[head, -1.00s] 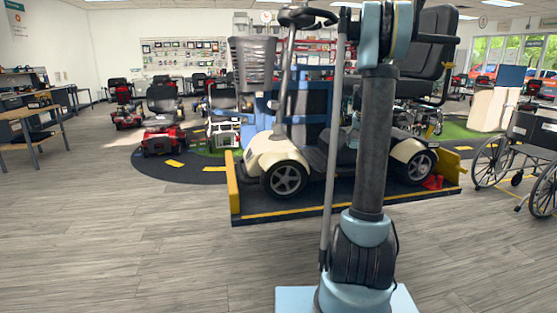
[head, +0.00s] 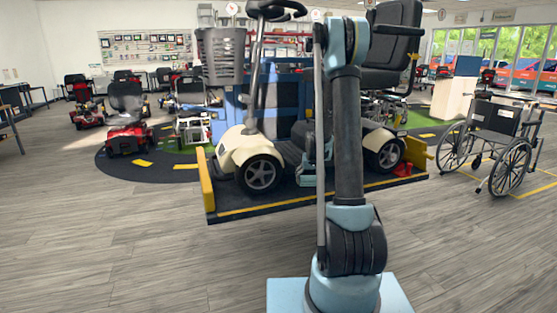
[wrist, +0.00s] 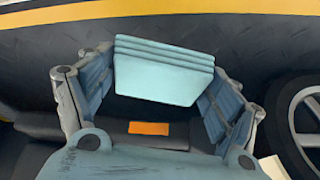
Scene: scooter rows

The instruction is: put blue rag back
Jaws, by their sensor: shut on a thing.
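The blue rag (wrist: 163,78) is a pale blue folded stack in the wrist view. It sits between the two fingers of my gripper (wrist: 160,68), which is shut on it. Below it in the wrist view are a black surface and a yellow strip (wrist: 160,10), with part of a scooter wheel (wrist: 305,120) at the right. In the head view my arm stands in front of the cream scooter (head: 240,150) on a black platform with yellow edges (head: 310,201). I cannot make out the rag in the head view.
A wheelchair (head: 497,130) stands on the right. Red scooters (head: 128,135) stand at the back left. A small red object (head: 402,170) lies at the platform's right end. The grey wood floor in front of the platform is clear.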

